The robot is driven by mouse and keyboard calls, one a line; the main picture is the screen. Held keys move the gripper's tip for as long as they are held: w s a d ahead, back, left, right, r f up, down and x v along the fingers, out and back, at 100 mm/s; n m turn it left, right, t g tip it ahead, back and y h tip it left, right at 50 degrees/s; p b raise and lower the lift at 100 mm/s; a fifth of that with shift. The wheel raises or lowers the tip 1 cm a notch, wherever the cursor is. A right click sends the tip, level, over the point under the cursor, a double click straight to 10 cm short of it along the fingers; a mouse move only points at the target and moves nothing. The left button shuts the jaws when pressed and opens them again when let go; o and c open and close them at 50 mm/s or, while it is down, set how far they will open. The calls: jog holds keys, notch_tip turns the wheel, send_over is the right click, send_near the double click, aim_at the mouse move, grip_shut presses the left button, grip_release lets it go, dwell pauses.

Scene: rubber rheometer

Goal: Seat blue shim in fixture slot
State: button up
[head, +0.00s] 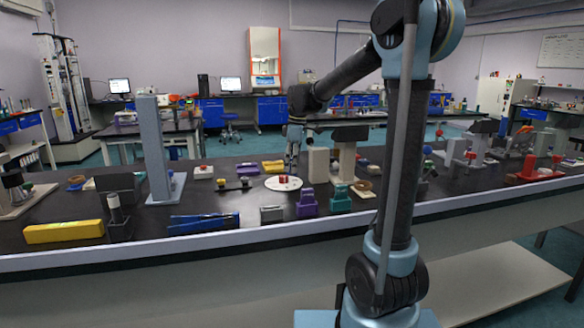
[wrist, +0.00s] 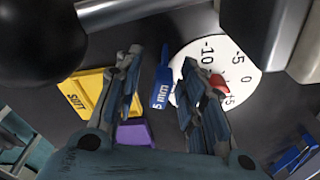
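In the wrist view, the blue shim (wrist: 162,88), marked "5 mm", shows between the two fingers of my gripper (wrist: 162,60). Dark gaps separate it from both fingers, which stand apart. The shim's end overlaps the edge of a white dial (wrist: 232,62) in this view. A yellow block (wrist: 88,90) with small dark lettering lies left of the fingers. I cannot tell for sure which piece is the fixture slot. In the head view, my gripper (head: 293,148) points down over the bench near the white dial (head: 283,184). The shim is not clear there.
A purple block (wrist: 134,133) lies near the left finger. In the head view, a tall grey column (head: 154,150) stands left, and a beige block (head: 318,165) stands right of my gripper. A blue tool (head: 203,221) and a yellow box (head: 63,231) lie near the front edge.

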jog(key=shift+c, duration=0.6)
grip_shut()
